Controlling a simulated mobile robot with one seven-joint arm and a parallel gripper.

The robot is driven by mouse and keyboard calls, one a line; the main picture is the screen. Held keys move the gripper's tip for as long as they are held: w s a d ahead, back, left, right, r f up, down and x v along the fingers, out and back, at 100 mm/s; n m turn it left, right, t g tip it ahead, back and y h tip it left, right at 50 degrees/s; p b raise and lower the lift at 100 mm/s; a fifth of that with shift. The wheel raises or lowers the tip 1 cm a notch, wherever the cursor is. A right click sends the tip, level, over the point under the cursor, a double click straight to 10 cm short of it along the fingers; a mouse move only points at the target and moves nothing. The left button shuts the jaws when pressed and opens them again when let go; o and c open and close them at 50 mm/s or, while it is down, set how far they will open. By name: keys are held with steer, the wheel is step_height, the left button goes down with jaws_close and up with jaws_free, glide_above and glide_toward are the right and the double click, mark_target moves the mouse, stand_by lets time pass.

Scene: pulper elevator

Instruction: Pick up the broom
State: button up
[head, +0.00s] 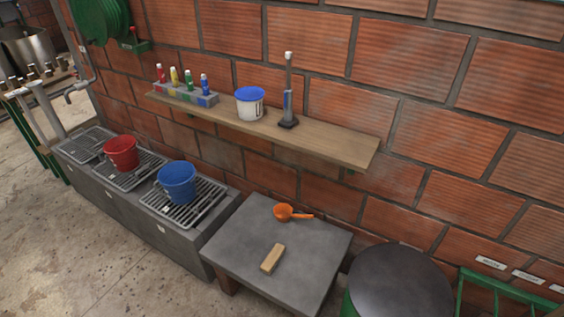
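I cannot make out a broom for certain. At the far left, several upright pale sticks or handles (42,100) stand near a green frame (52,165); they are too small to tell whether one is a broom, and no bristles show. A small tan block, perhaps a brush (272,258), lies on a grey-topped low table (305,240). My gripper is not in view.
A wall shelf (340,145) holds colored bottles (188,82), a blue-lidded white tub (249,108) and an upright grey device (288,100). Red (121,152) and blue (177,183) buckets stand on grates. A dark round top (398,285) is at lower right. Floor at lower left is clear.

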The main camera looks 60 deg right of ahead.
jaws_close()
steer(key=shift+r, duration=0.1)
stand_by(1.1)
